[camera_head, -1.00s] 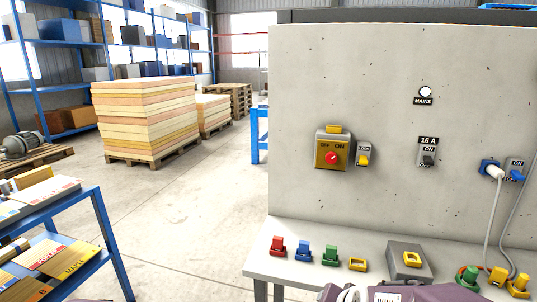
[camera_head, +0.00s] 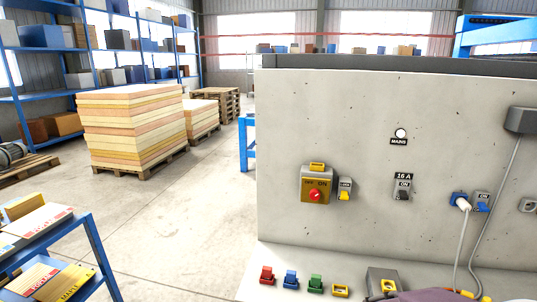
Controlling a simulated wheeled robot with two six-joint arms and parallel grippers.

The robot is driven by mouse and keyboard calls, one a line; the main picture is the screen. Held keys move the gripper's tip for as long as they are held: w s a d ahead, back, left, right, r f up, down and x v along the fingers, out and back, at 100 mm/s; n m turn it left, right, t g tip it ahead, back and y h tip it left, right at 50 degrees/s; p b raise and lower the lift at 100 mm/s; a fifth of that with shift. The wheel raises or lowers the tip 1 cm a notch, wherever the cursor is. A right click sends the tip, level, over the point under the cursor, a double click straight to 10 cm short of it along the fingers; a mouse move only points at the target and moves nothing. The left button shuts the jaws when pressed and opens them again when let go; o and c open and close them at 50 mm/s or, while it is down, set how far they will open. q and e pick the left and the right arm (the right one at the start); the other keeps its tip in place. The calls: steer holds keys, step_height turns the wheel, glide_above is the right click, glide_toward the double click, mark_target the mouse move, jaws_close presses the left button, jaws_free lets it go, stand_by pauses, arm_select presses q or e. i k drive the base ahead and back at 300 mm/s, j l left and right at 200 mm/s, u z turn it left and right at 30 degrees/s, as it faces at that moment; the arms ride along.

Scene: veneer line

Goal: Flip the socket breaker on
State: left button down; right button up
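The breaker marked 16 A (camera_head: 402,190) is on the grey wall panel, right of centre. Its ON label shows above a dark lever that sits low. To its right is a blue socket (camera_head: 457,197) with a white plug (camera_head: 464,204) in it. Beside that is a small switch with a blue lever (camera_head: 482,207). Left of the breaker are a yellow rotary switch box with a red knob (camera_head: 315,195) and a small LOCK switch with a yellow lever (camera_head: 345,196). The white MAINS lamp (camera_head: 400,133) is above. Neither gripper is in view.
A pale ledge (camera_head: 262,291) below the panel (camera_head: 330,120) carries red (camera_head: 267,275), blue (camera_head: 290,279) and green (camera_head: 315,283) pieces, a yellow frame (camera_head: 340,291) and a grey box (camera_head: 382,279). A blue cart (camera_head: 95,245) stands left. Open floor lies between.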

mark_target(404, 196)
steer(key=z, duration=1.2)
